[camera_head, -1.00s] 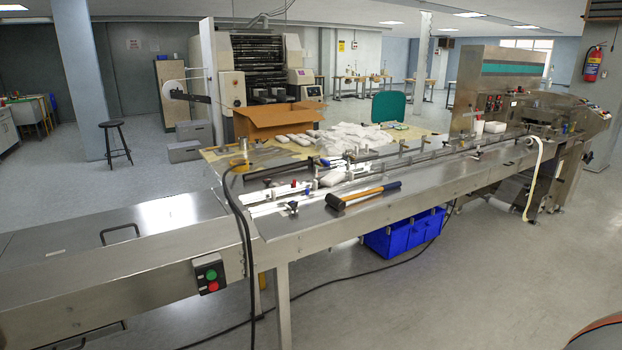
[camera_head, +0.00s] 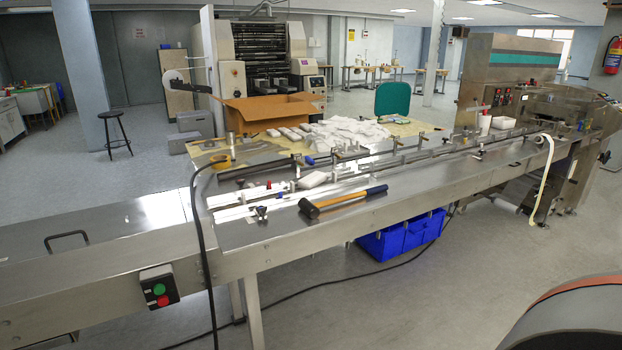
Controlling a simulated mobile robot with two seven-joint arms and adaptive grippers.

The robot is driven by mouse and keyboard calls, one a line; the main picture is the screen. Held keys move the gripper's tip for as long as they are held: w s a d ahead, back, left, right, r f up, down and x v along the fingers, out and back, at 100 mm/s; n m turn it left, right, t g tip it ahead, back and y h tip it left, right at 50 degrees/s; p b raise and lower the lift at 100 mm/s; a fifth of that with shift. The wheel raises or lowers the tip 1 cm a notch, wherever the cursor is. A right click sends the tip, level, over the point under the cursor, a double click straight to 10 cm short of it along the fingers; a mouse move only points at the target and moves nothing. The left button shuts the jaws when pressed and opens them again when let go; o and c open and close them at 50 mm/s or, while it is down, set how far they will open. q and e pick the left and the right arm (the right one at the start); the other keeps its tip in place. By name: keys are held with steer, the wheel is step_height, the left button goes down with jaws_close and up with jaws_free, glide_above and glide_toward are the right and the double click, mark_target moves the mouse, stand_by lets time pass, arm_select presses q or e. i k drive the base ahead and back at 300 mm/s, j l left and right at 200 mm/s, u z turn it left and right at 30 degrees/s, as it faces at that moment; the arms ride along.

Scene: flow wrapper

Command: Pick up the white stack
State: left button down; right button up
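Several white things could be the stack. A small white packet (camera_head: 313,180) lies on the conveyor channel of the long steel machine (camera_head: 400,188). A heap of white packets (camera_head: 350,132) covers the table behind the machine, with a short row of white packets (camera_head: 287,133) at its left. A white block or container (camera_head: 502,123) stands at the machine's far right. I cannot tell which is the named stack. Neither of my grippers shows.
A black-headed hammer (camera_head: 340,201) lies on the machine's front deck. An open cardboard box (camera_head: 268,108) sits behind it. A white strip (camera_head: 541,182) hangs at the right.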

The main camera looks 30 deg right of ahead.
mark_target(312, 180)
steer(key=l+u, duration=0.2)
steer(key=l, duration=0.55)
steer(key=l+u, duration=0.2)
steer(key=l, duration=0.5)
steer(key=l+u, duration=0.2)
steer(key=l, duration=0.55)
steer(key=k+l+u, duration=0.2)
steer(key=l, duration=0.5)
steer(key=i, duration=0.1)
